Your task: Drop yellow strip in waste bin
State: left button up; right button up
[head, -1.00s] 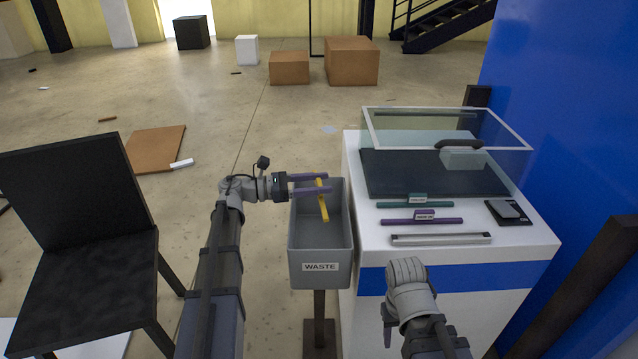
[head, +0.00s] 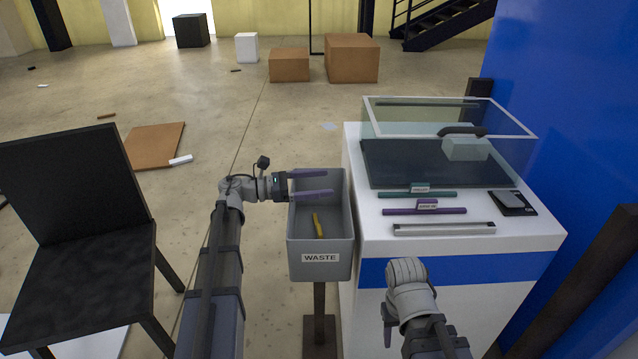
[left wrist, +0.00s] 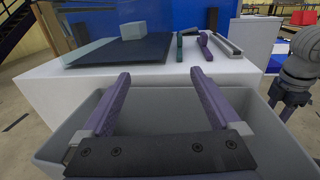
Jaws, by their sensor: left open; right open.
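The yellow strip (head: 318,225) lies inside the grey waste bin (head: 319,271), toward its near side and apart from my fingers. The bin stands on a post against the left side of the white cabinet and carries a "WASTE" label. My left gripper (head: 328,184) is open and empty, its purple fingers over the bin's opening. In the left wrist view the open fingers (left wrist: 159,92) have nothing between them, and the strip does not show there. My right arm (head: 408,290) is in front of the cabinet; its fingertips are not clearly visible.
The white cabinet (head: 375,242) holds a glass-lidded box (head: 525,150), a teal bar (head: 400,195), a purple bar (head: 450,211), a metal bar (head: 450,229) and a dark device (head: 512,203). A black chair (head: 75,190) stands at the left.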

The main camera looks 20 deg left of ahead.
pick_arm(q)
jog(key=shift+v, duration=3.95)
